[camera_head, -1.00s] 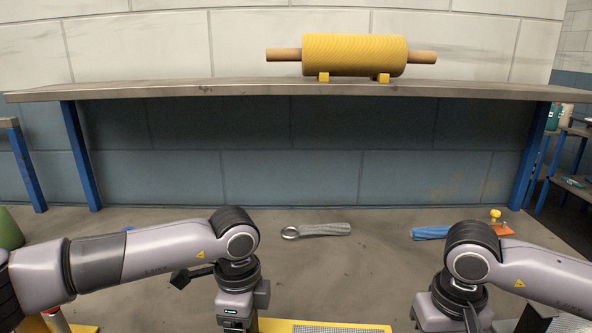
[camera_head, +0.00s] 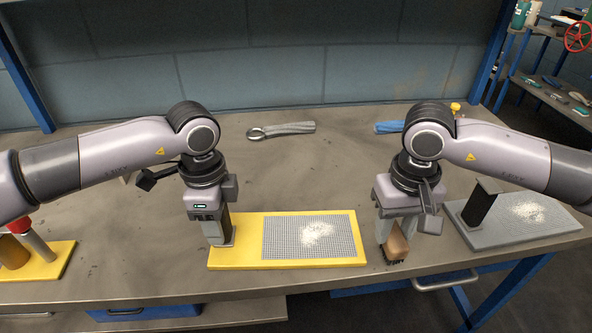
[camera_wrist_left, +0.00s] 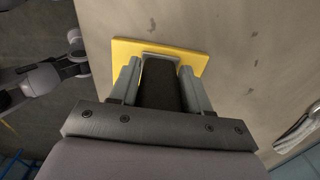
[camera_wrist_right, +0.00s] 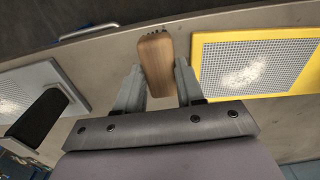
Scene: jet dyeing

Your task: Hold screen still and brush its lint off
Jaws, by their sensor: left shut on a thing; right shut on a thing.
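The yellow-framed screen (camera_head: 287,263) lies flat on the bench, with a grey mesh panel (camera_head: 280,225) and a patch of white lint (camera_head: 318,234) on the mesh. My left gripper (camera_head: 220,243) is shut on the screen's dark upright handle (camera_wrist_left: 163,85) at the left end of the frame. My right gripper (camera_head: 393,250) is shut on a brush with a wooden back (camera_wrist_right: 156,62) and dark bristles. The brush hangs just right of the yellow screen, apart from the lint. In the head view the left gripper mostly hides the handle.
A grey screen (camera_head: 520,228) with a black handle (camera_head: 481,205) and white lint lies at right. A yellow base (camera_head: 42,264) with upright parts stands at left.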

